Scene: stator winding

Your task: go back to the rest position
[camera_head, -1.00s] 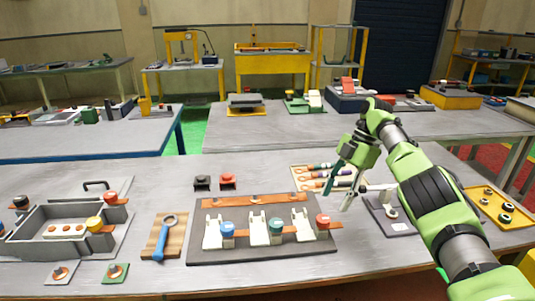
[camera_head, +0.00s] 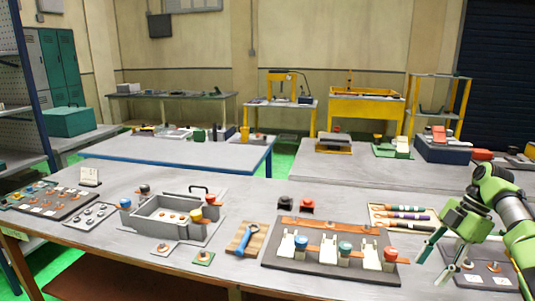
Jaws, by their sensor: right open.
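My right gripper (camera_head: 437,263) is at the right side of the head view, its green arm coming in from the right edge. Its fingers are apart and nothing is between them. It hangs above the grey table (camera_head: 225,265), just right of the dark fixture board (camera_head: 330,265) with white clamps and blue, teal and red knobs. A dark plate (camera_head: 482,276) with small parts lies behind and below the fingers and is partly covered by the arm. My left gripper does not show.
A grey open box (camera_head: 165,222) with coloured knobs stands left of a wooden board with a blue wrench (camera_head: 245,240). A tray of coloured tools (camera_head: 402,216) lies behind the gripper. Boards of small parts (camera_head: 52,202) lie far left. Bare tabletop shows along the front left.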

